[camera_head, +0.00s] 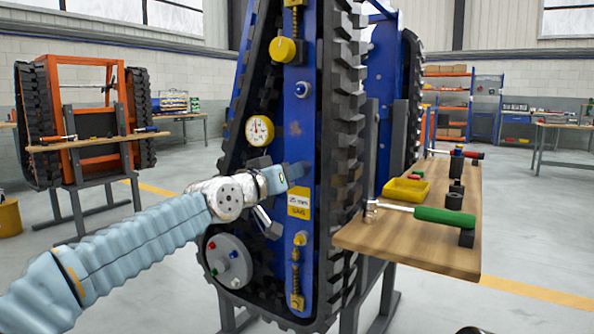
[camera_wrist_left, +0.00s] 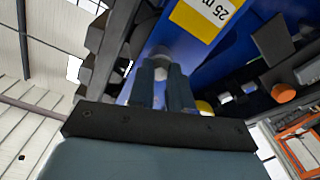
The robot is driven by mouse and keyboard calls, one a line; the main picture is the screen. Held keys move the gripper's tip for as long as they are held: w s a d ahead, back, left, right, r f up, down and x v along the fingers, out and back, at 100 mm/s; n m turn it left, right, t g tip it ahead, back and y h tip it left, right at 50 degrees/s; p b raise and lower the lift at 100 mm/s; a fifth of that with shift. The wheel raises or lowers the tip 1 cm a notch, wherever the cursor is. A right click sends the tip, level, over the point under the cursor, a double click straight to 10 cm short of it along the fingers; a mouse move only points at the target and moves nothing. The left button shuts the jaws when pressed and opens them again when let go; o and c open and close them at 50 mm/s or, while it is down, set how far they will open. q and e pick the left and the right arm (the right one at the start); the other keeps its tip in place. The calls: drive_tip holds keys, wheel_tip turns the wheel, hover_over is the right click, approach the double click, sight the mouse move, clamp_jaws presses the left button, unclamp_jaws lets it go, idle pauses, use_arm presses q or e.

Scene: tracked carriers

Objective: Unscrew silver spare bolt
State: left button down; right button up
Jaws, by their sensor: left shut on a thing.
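A tall blue tracked carrier (camera_head: 302,130) stands in front of me, with a yellow 25 mm label (camera_head: 299,203) on its plate. My left gripper (camera_head: 294,173) reaches the blue plate just above this label. In the left wrist view the two fingers (camera_wrist_left: 163,88) are closed around a small pale grey, rounded part, which looks like the silver spare bolt (camera_wrist_left: 162,72). It sits between the fingertips, against or very near the blue plate; I cannot tell how far it stands out. In the head view the fingers hide the bolt.
A wooden bench (camera_head: 402,238) at right holds a green-handled tool (camera_head: 444,215), a yellow tray (camera_head: 406,190) and black sockets. An orange carrier stands behind left.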

use_arm(q)
drive_tip(key=n, duration=0.5)
drive_tip(key=shift+n+p, duration=0.35)
drive_tip(key=shift+n, duration=0.05)
drive_tip(key=n+p, duration=0.1)
drive_tip(key=n, duration=0.8)
drive_tip(key=shift+n+p, duration=0.35)
drive_tip(key=shift+n, duration=0.05)
